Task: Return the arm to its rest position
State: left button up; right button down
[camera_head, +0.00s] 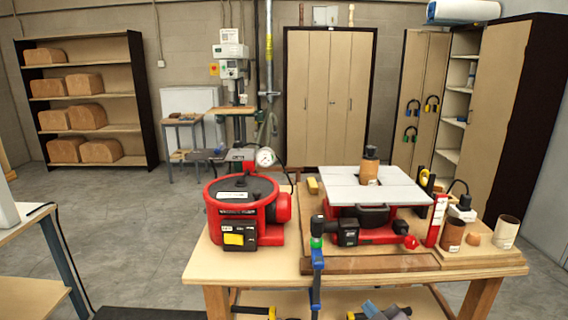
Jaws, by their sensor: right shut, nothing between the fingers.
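The rest of my right arm is out of view. My left gripper and left arm are not in view.
The bench carries a red round machine (243,205), a red machine with a grey table top (405,193), a blue clamp (317,270) and cups (505,232) at right. Shelves (88,95) and cabinets (328,95) stand behind. The floor (140,225) at left is clear.

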jog(key=s+d+f+m+g+h, duration=0.2)
jog(key=s+d+f+m, duration=0.2)
jog(key=s+f, duration=0.5)
jog(key=s+d+f+m+g+h+b, duration=0.1)
jog(key=s+d+f+m, duration=0.3)
jog(key=s+f, duration=0.6)
jog(key=s+m+g+h, duration=0.1)
jog(key=s, duration=0.3)
jog(key=shift+s+d+f, duration=0.15)
jog(key=shift+d+f, duration=0.05)
jog(key=shift+d, duration=0.2)
jog(key=c, duration=1.8)
grip_release()
jog(key=shift+c, duration=0.2)
